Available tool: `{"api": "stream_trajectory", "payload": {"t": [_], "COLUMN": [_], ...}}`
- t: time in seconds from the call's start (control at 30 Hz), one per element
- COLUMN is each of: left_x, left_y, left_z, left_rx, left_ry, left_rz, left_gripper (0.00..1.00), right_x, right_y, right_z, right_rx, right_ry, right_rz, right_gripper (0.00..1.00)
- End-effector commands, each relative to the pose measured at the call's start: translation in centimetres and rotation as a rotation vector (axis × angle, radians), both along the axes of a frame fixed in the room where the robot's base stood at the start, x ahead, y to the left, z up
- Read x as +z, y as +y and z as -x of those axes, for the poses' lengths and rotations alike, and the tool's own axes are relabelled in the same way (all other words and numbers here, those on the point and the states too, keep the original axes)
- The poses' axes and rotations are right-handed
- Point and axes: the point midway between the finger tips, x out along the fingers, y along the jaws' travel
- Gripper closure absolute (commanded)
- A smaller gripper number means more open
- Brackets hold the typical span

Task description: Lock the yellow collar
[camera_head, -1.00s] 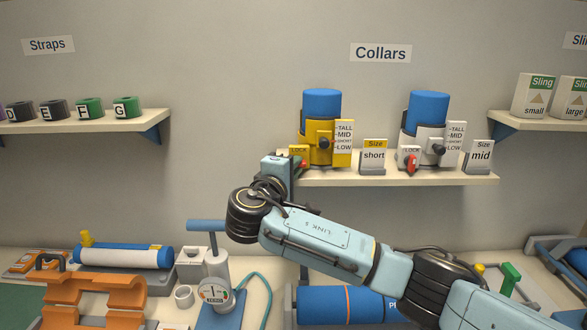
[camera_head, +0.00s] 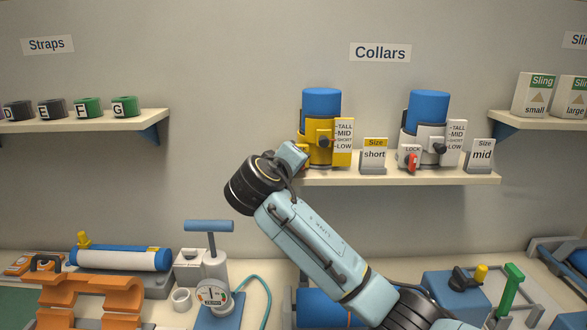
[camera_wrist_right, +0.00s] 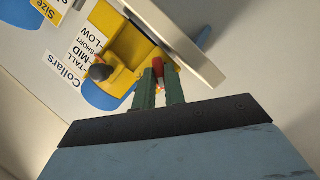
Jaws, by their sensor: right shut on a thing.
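The yellow collar (camera_head: 321,154) with its blue top (camera_head: 322,105) stands upright on the Collars shelf, beside its height scale (camera_head: 343,135). A dark knob (camera_head: 323,141) is on its front. In the right wrist view the yellow collar (camera_wrist_right: 124,48) is at upper middle, with a small red lock lever (camera_wrist_right: 157,67) on it. My right gripper (camera_wrist_right: 158,76) has its two green fingers on either side of that lever and is shut on it. In the head view my right wrist hides the LOCK label and most of the lever. My left gripper is in neither view.
A white collar (camera_head: 420,150) with its own red lock lever (camera_head: 411,160) stands to the right. Size cards short (camera_head: 374,158) and mid (camera_head: 480,158) stand on the shelf (camera_head: 400,179). A pump (camera_head: 214,265) and an orange rack (camera_head: 85,300) are on the counter below.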

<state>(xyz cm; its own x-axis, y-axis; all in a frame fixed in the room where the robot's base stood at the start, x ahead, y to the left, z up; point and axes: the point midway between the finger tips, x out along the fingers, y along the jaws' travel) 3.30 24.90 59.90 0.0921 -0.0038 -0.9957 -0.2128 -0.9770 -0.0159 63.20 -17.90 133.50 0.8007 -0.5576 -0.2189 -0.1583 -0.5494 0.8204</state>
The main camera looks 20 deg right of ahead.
Motion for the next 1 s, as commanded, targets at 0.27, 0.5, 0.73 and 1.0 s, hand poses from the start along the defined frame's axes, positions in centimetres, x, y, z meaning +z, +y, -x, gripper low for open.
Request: {"api": "stream_trajectory", "payload": {"t": [0.27,0.5,0.73,1.0], "left_x": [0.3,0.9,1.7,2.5], "left_y": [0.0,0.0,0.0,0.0], "left_z": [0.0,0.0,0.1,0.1], "left_rx": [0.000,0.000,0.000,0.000], "left_ry": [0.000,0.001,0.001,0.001], "left_rz": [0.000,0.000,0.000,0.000], "left_gripper": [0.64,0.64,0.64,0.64], "right_x": [0.2,0.4,0.5,0.6], "right_y": [-0.1,-0.2,-0.4,-0.6], "right_z": [0.1,0.1,0.2,0.2], "right_rx": [0.001,0.001,0.000,0.001], "right_ry": [-0.071,-0.134,-0.191,-0.242], "right_rz": [-0.257,-0.476,-0.669,-0.837], "right_gripper": [1.00,1.00,1.00,1.00]}}
